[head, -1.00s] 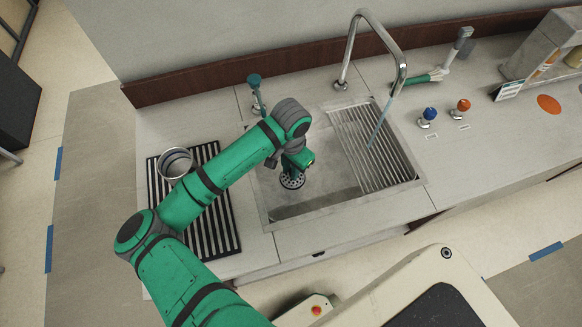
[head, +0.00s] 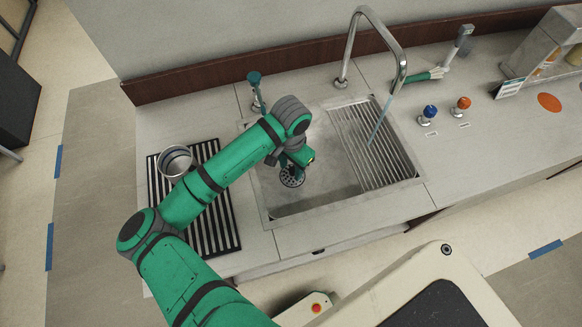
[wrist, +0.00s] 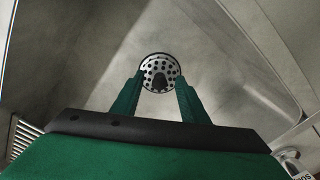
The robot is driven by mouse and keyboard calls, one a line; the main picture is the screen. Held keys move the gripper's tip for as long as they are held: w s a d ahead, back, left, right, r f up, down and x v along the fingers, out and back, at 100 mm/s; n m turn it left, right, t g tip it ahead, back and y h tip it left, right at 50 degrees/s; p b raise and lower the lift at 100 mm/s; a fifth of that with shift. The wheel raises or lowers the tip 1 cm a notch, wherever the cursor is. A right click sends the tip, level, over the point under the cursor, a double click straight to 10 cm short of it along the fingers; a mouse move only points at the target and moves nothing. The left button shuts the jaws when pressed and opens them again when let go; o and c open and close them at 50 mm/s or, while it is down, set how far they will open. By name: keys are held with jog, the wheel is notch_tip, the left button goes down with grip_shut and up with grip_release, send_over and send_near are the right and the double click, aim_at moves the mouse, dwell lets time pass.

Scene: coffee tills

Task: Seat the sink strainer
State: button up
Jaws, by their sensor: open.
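The sink strainer (wrist: 156,66) is a round, pale metal disc with dark holes and a dark knob. It also shows in the head view (head: 291,179), low in the left part of the sink basin (head: 335,195), just under my gripper. My gripper (wrist: 160,80) is open, with its two green fingers on either side of the strainer's near part. I cannot tell whether the fingers touch it. The drain is not visible, and I cannot tell whether the strainer lies flat in it.
A ribbed drainer (head: 372,145) covers the sink's right part, beneath the curved tap (head: 350,45). A metal pot (head: 175,160) stands on the striped black mat (head: 225,215) at left. Blue (head: 430,112) and orange (head: 463,104) knobs stand right of the sink.

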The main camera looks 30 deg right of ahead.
notch_tip(320, 180, up, 10)
dwell(0.4)
jog(key=shift+f, duration=0.1)
